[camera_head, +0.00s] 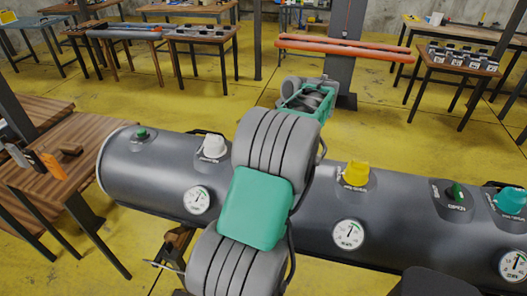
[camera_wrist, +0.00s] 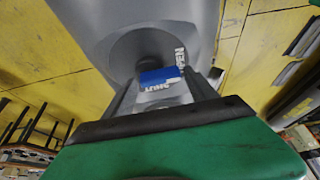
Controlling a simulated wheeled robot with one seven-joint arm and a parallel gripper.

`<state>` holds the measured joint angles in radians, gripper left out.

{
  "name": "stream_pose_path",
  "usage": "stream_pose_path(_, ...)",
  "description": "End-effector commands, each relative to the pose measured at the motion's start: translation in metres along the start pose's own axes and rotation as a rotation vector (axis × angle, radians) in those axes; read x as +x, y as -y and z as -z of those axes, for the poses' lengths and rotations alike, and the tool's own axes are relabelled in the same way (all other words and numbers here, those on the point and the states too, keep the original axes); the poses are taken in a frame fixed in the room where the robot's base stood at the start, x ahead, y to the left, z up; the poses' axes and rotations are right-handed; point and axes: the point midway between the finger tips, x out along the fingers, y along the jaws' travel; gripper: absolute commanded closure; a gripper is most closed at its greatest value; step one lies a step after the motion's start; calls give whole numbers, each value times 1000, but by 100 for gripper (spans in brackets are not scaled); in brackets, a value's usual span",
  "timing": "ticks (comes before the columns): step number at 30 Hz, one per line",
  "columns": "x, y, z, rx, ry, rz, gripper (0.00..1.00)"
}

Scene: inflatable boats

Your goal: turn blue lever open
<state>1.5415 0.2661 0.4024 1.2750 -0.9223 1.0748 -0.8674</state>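The blue lever (camera_wrist: 158,76) shows in the wrist view, in front of a round dark recess on a grey surface. White lettering beside it reads like OPEN at its upper right and SHUT just below it. My gripper (camera_wrist: 163,80) reaches toward it, its two grey fingers apart on either side of the lever. It looks open; contact with the lever is not clear. In the head view the blue lever is not visible, and my grey and green arm covers the middle of the dark grey tube (camera_head: 300,215).
The tube carries a white knob (camera_head: 213,146), a yellow knob (camera_head: 356,173), a small green knob (camera_head: 457,191), a teal knob (camera_head: 510,201) and several gauges. A wooden table (camera_head: 85,150) stands at the left. An orange beam (camera_head: 345,50) and other tables stand behind on the yellow floor.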

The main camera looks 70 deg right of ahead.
Motion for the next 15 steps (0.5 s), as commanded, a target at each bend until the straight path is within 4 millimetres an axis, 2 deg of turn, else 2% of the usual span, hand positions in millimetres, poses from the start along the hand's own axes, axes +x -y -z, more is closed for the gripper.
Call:
stream_pose_path(4,0,0,0,2,0,1,22)
stream_pose_path(11,0,0,0,3,0,1,22)
stream_pose_path(15,-18,-1,0,2,-1,-2,22)
